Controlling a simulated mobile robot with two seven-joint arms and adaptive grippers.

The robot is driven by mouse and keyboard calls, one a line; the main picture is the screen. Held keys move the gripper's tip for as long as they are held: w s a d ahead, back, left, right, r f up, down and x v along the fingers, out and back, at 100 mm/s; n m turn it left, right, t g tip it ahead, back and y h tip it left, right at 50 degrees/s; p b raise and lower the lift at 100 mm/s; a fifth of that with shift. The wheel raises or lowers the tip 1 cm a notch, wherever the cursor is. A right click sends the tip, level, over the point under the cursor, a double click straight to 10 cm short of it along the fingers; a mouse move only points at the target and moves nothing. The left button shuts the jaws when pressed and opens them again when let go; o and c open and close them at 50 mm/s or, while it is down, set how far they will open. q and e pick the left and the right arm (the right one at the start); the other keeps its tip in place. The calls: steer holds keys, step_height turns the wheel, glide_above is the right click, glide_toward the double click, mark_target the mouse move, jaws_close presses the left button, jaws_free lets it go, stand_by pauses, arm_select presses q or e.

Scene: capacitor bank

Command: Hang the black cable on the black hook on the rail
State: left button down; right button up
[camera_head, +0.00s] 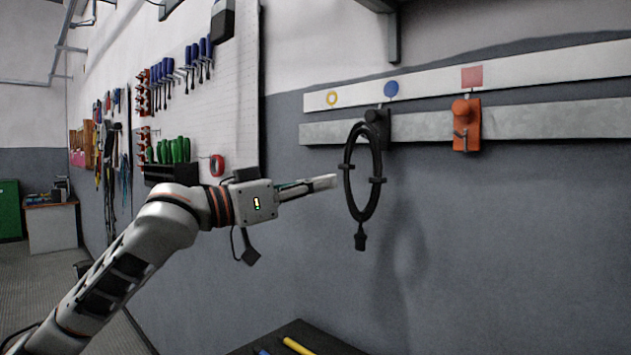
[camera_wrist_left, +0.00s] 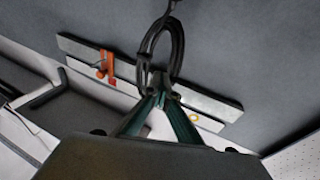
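The black cable (camera_head: 347,196) is a coiled loop with clips on its sides and a plug hanging below. The loop's top is at the black hook (camera_head: 382,137) on the grey rail (camera_head: 560,121); it looks hung there, but the exact contact is hard to see. My left gripper (camera_head: 331,182) points at the loop's left side, with a small gap between fingertips and cable. In the left wrist view its fingers (camera_wrist_left: 162,100) converge just below the cable (camera_wrist_left: 176,50); whether they are parted is unclear. My right gripper is not in view.
An orange hook (camera_head: 467,112) sits farther right on the rail. A white strip (camera_head: 430,86) above bears a yellow ring, a blue disc and a red square. A tool pegboard (camera_head: 235,120) is at left. A dark table top (camera_head: 310,337) is below.

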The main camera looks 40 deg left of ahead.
mark_target(349, 185)
arm_select(q)
steer(key=shift+w+d+f+p, duration=0.15)
steer(key=shift+w+p, duration=0.1)
steer(key=shift+w, duration=0.3)
steer(key=shift+w+a+f+p, duration=0.1)
steer(key=shift+w+f+p, duration=0.1)
steer(key=shift+w, duration=0.35)
steer(key=shift+w+d+f+p, duration=0.1)
steer(key=shift+w+p, duration=0.15)
steer(key=shift+w, duration=0.3)
steer(key=shift+w+f, duration=0.1)
